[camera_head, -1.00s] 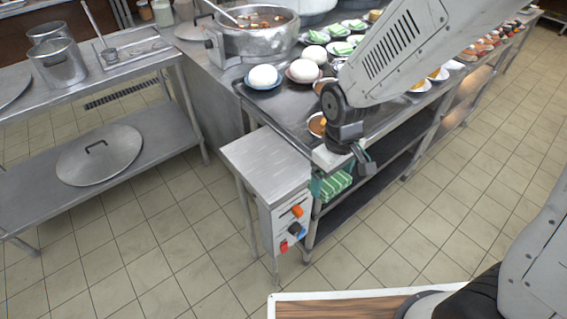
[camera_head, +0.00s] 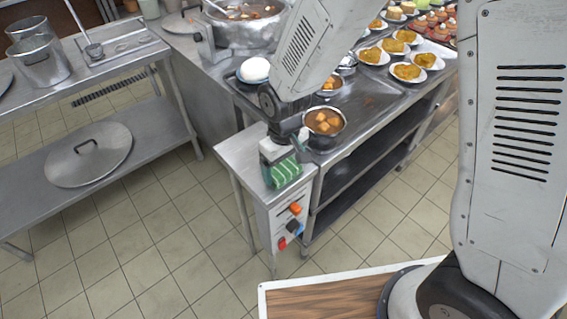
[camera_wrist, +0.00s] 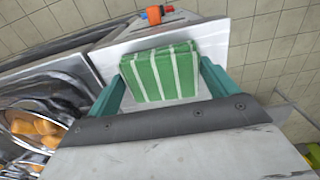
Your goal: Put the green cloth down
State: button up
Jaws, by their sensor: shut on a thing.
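The green cloth (camera_head: 286,171) has white stripes and is folded into a small block. In the head view it shows below my gripper (camera_head: 279,163), over the steel top of the small side cabinet (camera_head: 240,155). The wrist view shows the cloth (camera_wrist: 163,72) between the two teal fingers of my gripper (camera_wrist: 165,80), which is shut on it. The cabinet top shows behind the cloth in the wrist view. I cannot tell whether the cloth touches the top.
A pot of food (camera_head: 324,127) stands on the counter just right of my gripper. The cabinet front carries orange and red knobs (camera_head: 294,208). A large stockpot (camera_head: 247,25) and plates of food (camera_head: 408,72) stand further back. The cabinet top's left part is bare.

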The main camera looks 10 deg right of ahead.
aim_at(283, 167)
jog(key=o, duration=0.9)
jog(key=shift+f, duration=0.1)
jog(key=shift+c, duration=0.2)
notch_tip(283, 167, up, 11)
jog(key=s+d+r+m, duration=0.2)
jog(key=s+d+r, duration=0.1)
jog(key=d+r, duration=0.4)
jog(key=s+d+r+m, duration=0.2)
jog(key=s+d+r, duration=0.2)
jog(key=s+d, duration=0.3)
jog(key=s+d+r+m+t, duration=0.1)
jog(key=s+d+r, duration=0.3)
jog(key=s, duration=0.5)
jog(key=shift+s+d+m, duration=0.3)
jog(key=shift+d+m, duration=0.6)
jog(key=shift+d, duration=0.5)
